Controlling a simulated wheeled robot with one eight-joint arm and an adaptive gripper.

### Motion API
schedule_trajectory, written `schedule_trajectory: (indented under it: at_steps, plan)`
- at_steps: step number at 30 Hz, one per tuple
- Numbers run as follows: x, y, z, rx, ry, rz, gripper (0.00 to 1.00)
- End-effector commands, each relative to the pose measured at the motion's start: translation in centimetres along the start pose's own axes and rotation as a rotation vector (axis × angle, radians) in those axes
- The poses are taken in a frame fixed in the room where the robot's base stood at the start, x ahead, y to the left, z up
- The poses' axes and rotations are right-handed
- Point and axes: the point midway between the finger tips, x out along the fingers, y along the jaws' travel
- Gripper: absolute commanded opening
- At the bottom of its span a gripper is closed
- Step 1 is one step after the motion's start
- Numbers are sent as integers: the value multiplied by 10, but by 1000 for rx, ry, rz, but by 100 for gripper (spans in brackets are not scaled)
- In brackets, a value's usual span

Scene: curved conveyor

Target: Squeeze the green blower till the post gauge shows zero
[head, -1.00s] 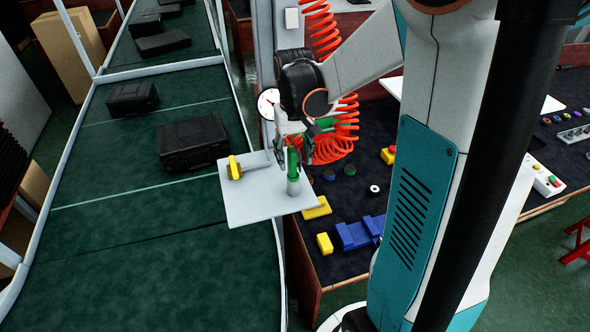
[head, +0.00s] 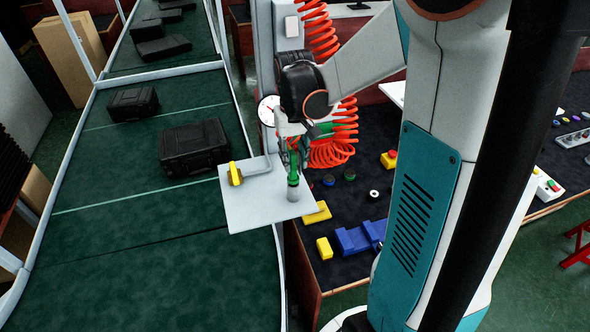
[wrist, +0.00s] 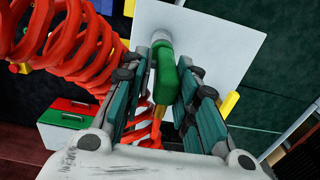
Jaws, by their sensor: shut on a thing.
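The green blower (head: 293,179) stands upright at a grey cylindrical holder (head: 293,193) on a white shelf (head: 258,213) beside the conveyor. My gripper (head: 292,154) comes down over its upper part and is shut on it. In the wrist view the blower (wrist: 164,72) lies between my two dark finger pads, partly hidden by them. The round white post gauge (head: 267,108) shows behind my gripper, partly covered. It has a red needle, but its reading is too small to tell.
A yellow-ended grey piece (head: 235,173) lies on the shelf's left side. A coiled red hose (head: 335,150) hangs behind my gripper. Black cases (head: 194,147) rest on the green conveyor (head: 150,245). Blue blocks (head: 352,241) and yellow blocks (head: 325,248) lie on the dark bench.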

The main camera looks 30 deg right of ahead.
Motion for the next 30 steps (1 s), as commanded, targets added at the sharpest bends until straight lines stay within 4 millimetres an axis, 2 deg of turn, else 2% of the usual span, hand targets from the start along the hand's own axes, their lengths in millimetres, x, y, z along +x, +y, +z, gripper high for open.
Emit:
schedule_trajectory:
  at_steps: [30]
  plan:
    - [-57, 0, 0, 0, 0, 0, 16]
